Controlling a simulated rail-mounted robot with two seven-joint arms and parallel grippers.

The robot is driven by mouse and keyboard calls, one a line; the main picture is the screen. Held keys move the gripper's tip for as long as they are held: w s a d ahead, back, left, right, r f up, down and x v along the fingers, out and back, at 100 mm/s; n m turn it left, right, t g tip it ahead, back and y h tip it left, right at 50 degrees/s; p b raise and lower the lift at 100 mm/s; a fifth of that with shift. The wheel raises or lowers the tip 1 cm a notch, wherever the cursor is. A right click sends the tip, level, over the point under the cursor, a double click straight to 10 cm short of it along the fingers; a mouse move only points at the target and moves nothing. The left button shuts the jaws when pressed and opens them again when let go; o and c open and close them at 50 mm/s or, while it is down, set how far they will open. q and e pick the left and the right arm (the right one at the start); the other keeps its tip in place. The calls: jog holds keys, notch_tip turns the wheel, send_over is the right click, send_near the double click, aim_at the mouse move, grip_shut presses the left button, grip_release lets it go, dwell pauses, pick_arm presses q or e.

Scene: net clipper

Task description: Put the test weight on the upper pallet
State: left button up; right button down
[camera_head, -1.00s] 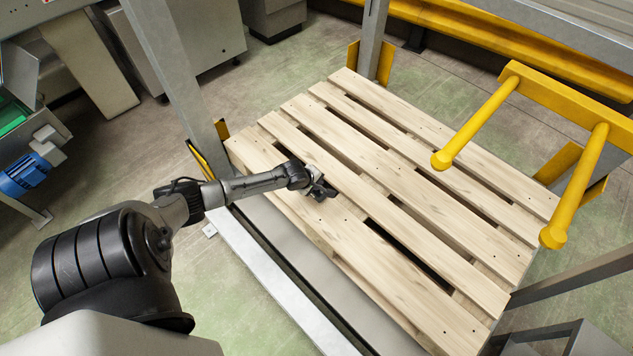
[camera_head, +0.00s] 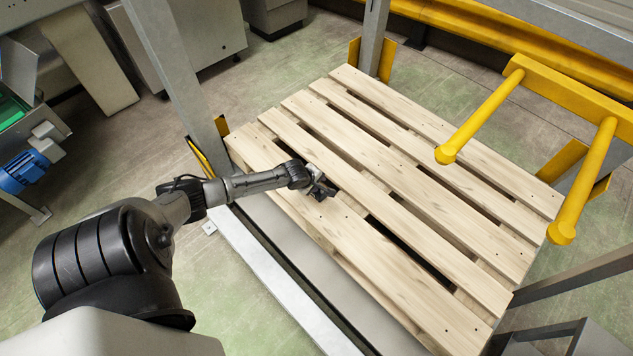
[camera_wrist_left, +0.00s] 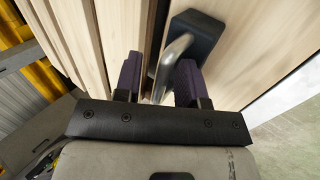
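The test weight is a dark grey block with a bent metal handle, seen in the left wrist view (camera_wrist_left: 199,36) against the pallet planks. In the head view the dark shape at the arm's end is too small to separate weight from gripper. My left gripper (camera_wrist_left: 158,82) has its two purple fingers apart, with the handle (camera_wrist_left: 174,54) between them. The handle does not fill the gap. Whether the block rests on the planks is hard to tell. The wooden pallet (camera_head: 400,190) lies under the gripper, which is over its near left part. My right gripper is not in view.
A grey rack post (camera_head: 170,75) stands at the pallet's left, and another (camera_head: 373,35) behind it. Yellow bars (camera_head: 482,115) project over the pallet's right side. A grey rail (camera_head: 270,275) runs along its near edge. Most of the pallet top is bare.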

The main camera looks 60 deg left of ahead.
pick_arm(q)
jog(key=p+v, duration=0.7)
jog(key=v, duration=0.4)
jog(key=s+d+r+m+g+h, duration=0.1)
jog(key=s+d+m, duration=0.4)
jog(key=d, duration=0.5)
jog(key=s+d+r+m+g+h, duration=0.1)
jog(key=s+d+m, duration=0.3)
jog(key=d+m, duration=0.45)
jog(key=s+d+r+m+g, duration=0.1)
jog(key=s+d+r+m, duration=0.6)
jog(key=d+r+m, duration=0.2)
jog(key=d, duration=0.2)
jog(key=shift+s+d+r, duration=0.35)
jog(key=shift+d, duration=0.05)
